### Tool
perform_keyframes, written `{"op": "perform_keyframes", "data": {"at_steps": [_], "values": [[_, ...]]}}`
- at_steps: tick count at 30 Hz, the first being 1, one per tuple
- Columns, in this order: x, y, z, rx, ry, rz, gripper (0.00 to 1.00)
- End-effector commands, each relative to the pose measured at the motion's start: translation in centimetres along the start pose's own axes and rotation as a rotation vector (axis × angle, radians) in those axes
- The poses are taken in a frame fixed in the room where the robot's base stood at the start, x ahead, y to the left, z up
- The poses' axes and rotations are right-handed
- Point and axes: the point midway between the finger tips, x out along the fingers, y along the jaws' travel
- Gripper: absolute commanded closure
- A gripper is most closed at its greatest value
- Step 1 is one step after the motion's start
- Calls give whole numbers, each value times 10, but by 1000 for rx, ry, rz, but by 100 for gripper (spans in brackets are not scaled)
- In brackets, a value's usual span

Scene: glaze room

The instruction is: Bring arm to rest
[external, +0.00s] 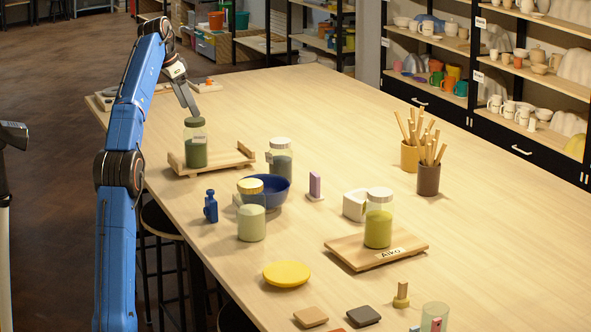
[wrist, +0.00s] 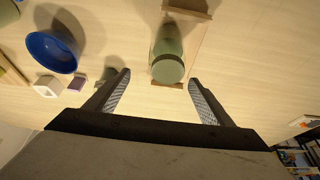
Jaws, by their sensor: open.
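The jar stands upright on a wooden tray with raised ends (external: 235,161) at the table's left edge. In the wrist view my open fingers (wrist: 158,76) spread either side of the near end of the same green jar (wrist: 168,62). The jar appears beyond the fingertips, with visible space on both sides. I cannot tell the exact gap. My blue arm rises at the left and bends down over the tray.
A grey-green jar (external: 281,160), blue bowl (external: 273,192), pale green jar (external: 251,225) and blue bottle (external: 210,207) stand near the tray. A yellow-green jar (external: 378,228) stands on the "Aiko" board (external: 345,244).

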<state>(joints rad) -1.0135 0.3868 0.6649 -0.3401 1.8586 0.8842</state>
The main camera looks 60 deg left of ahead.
Motion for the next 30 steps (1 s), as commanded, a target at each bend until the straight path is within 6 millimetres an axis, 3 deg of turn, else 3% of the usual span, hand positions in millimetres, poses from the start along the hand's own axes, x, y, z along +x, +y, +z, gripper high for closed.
{"op": "perform_keyframes", "data": {"at_steps": [7,14,23,30], "values": [[-7,82,-14,44,-13,-17,25],[-6,164,-9,94,-28,-36,25],[3,262,24,168,-41,-66,25],[19,333,69,234,-48,-91,25]]}}
